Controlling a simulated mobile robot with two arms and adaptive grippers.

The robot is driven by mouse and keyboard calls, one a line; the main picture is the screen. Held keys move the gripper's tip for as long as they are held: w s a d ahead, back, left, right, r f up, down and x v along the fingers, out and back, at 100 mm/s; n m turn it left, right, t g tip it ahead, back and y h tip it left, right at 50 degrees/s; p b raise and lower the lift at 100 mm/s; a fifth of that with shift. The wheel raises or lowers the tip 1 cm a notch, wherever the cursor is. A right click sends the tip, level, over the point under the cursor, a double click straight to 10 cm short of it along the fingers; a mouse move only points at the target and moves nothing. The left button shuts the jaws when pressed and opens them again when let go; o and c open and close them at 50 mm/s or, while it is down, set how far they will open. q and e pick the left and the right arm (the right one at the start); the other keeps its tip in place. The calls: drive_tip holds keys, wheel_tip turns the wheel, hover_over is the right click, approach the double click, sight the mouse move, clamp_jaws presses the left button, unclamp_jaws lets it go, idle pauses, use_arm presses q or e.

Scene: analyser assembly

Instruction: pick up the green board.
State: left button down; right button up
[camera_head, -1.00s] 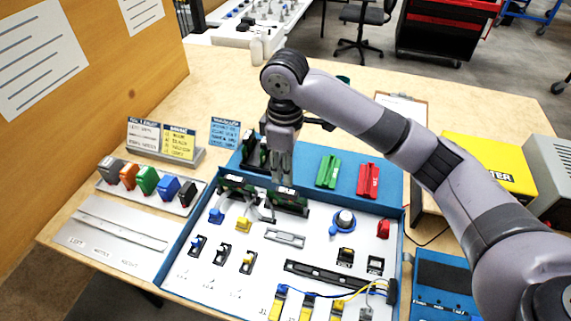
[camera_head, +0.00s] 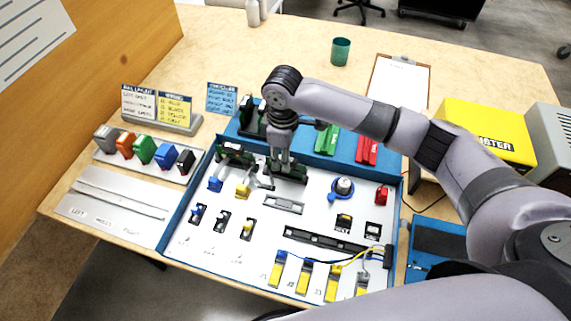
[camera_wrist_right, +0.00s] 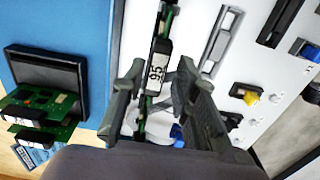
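A green board (camera_wrist_right: 149,104) with a white label marked "95" stands edge-on in the right wrist view, between the two fingers of my right gripper (camera_wrist_right: 160,75). The fingers are apart, one on each side of it; I cannot make out firm contact. In the head view my right gripper (camera_head: 281,165) points down over this board (camera_head: 290,174) at the back of the white panel; the fingers partly hide it. Another green board (camera_head: 236,154) stands to its left. More green boards (camera_wrist_right: 42,104) sit by a black holder (camera_wrist_right: 50,72). My left gripper is not in view.
The blue-rimmed panel (camera_head: 181,222) carries switches, a round knob (camera_head: 343,187) and yellow connectors with wires. Green (camera_head: 327,139) and red (camera_head: 367,150) pieces lie behind it. A yellow box (camera_head: 487,135) is at right, a green cup (camera_head: 341,51) at the back.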

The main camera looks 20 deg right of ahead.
drive_tip(key=f, duration=0.5)
drive_tip(key=shift+d+f+p, duration=0.1)
drive_tip(key=shift+d+p, duration=0.2)
drive_tip(key=shift+p, duration=0.1)
clamp_jaws()
drive_tip(key=shift+w, duration=0.1)
